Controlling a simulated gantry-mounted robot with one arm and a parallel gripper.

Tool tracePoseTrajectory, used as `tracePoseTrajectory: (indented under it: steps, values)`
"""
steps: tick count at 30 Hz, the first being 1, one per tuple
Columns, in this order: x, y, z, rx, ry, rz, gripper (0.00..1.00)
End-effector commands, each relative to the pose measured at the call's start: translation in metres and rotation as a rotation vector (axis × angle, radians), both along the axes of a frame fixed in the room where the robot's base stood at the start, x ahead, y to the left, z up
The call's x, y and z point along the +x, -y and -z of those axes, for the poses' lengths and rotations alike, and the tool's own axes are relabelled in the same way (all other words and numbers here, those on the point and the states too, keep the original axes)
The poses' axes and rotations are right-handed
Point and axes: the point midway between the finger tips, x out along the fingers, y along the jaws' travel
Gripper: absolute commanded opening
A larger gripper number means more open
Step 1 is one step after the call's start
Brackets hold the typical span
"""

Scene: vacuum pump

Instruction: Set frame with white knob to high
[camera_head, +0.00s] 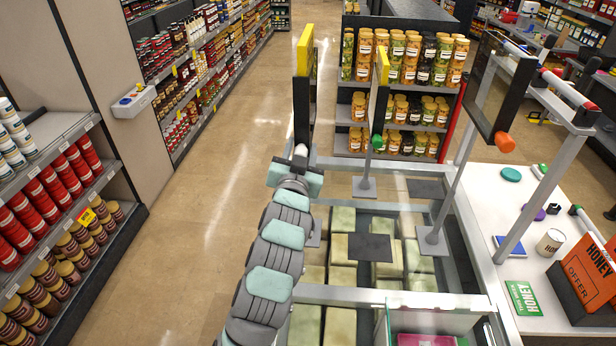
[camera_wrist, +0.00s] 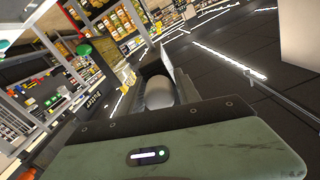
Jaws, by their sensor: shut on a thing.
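The frame with the white knob (camera_head: 303,115) stands upright at the top middle of the head view, seen nearly edge-on, with a yellow top and a dark body. Its white knob (camera_head: 300,151) is at its lower end. My gripper (camera_head: 298,165) is at this knob, shut on it. In the wrist view the rounded white knob (camera_wrist: 159,92) shows just beyond my gripper (camera_wrist: 158,105), with the thin frame panel (camera_wrist: 166,62) behind it. The jaws partly hide the knob, and my arm hides most of the frame's stand.
A frame with a green knob (camera_head: 378,105) stands to the right on a post, and a frame with an orange knob (camera_head: 492,95) is farther right. Below are glass-topped cases (camera_head: 340,190) with pale blocks. Stocked shelves (camera_head: 60,190) line the left; the aisle floor (camera_head: 205,200) is clear.

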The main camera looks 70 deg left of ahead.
Motion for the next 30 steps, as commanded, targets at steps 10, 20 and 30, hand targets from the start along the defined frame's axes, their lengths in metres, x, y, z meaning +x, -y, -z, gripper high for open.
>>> tracePoseTrajectory:
  steps: [10, 20, 30]
  values:
    - [0.001, 0.001, -0.066, 0.008, 0.001, 0.002, 0.00]
    - [0.000, 0.001, -0.077, 0.009, 0.000, 0.002, 0.00]
    - [0.000, 0.001, -0.077, 0.008, 0.001, 0.002, 0.51]
